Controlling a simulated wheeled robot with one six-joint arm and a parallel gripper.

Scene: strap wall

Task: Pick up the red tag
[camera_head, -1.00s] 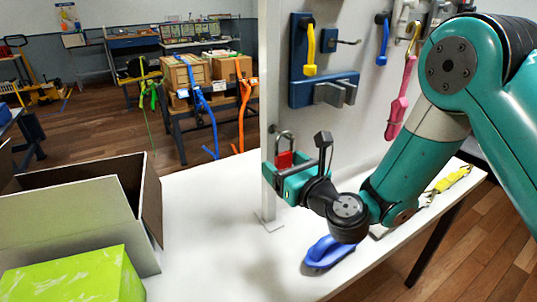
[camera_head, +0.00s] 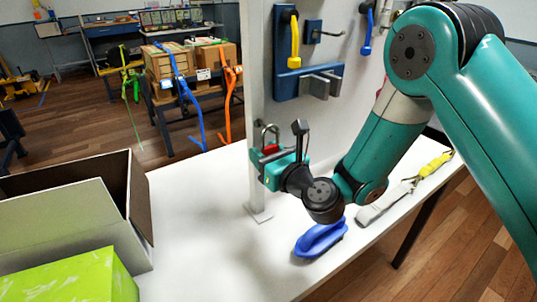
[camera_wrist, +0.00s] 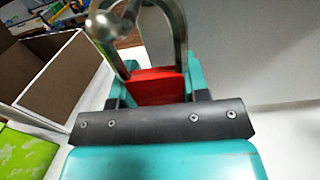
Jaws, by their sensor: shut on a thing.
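The red tag (camera_head: 270,149) looks like a red padlock body with a metal shackle standing up from it. In the wrist view its red body (camera_wrist: 156,87) sits between the two teal fingers, with the shackle above. My gripper (camera_head: 268,163) is shut on the red body, next to the wall panel's edge post and above the white table (camera_head: 205,215). In the wrist view my gripper (camera_wrist: 157,92) hides the lower part of the red body.
An open cardboard box (camera_head: 75,220) and a green box (camera_head: 75,280) stand at the left. A blue handled thing (camera_head: 320,238) lies below my arm. The panel holds a blue bracket (camera_head: 308,82) and a yellow hook (camera_head: 294,45). The table's middle is clear.

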